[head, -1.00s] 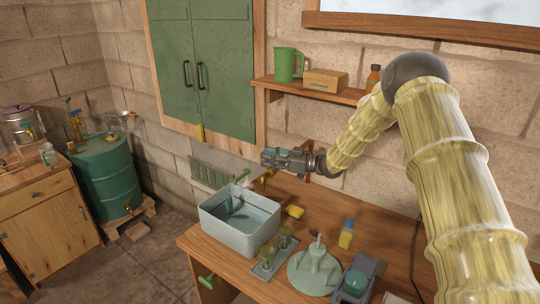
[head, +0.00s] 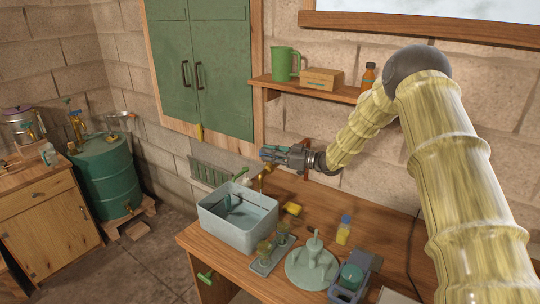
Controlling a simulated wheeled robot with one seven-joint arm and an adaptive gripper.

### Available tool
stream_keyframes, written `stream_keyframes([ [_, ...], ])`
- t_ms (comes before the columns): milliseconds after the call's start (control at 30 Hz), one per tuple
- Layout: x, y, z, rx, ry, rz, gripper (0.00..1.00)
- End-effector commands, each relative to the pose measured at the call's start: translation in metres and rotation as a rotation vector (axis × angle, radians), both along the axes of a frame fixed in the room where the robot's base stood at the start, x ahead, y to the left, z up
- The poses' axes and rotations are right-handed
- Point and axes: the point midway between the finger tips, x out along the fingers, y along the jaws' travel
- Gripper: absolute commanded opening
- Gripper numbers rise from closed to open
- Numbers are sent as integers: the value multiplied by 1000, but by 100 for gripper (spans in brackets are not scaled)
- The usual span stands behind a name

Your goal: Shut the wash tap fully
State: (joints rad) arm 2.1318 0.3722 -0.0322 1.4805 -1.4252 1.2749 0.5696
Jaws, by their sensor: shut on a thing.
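The wash tap (head: 264,179) is a small brass tap at the wall behind the grey wash basin (head: 222,235). My gripper (head: 268,154) is directly above it, reaching in from the right, with its fingers pointing left. The fingers are closed on the top of the tap, where its handle would be. They hide that part, so the handle's angle cannot be told. The basin stands on the wooden bench and holds some dark items that are hard to make out.
A yellow sponge (head: 292,209), a yellow bottle with a blue cap (head: 344,230) and a pale green stand (head: 312,264) are on the bench (head: 383,238). A shelf (head: 308,90) with a green jug (head: 285,64) is above my gripper. A green cabinet (head: 222,75) hangs to the left.

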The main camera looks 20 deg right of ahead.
Motion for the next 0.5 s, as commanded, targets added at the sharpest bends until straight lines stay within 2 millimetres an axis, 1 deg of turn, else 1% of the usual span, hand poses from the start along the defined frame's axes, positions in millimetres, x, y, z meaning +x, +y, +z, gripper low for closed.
stream_keyframes([
  [33,-1,3,-5,0,3,-21,0],
  [100,-2,3,-6,0,5,-66,0],
  [500,-1,1,-5,0,4,-290,0],
])
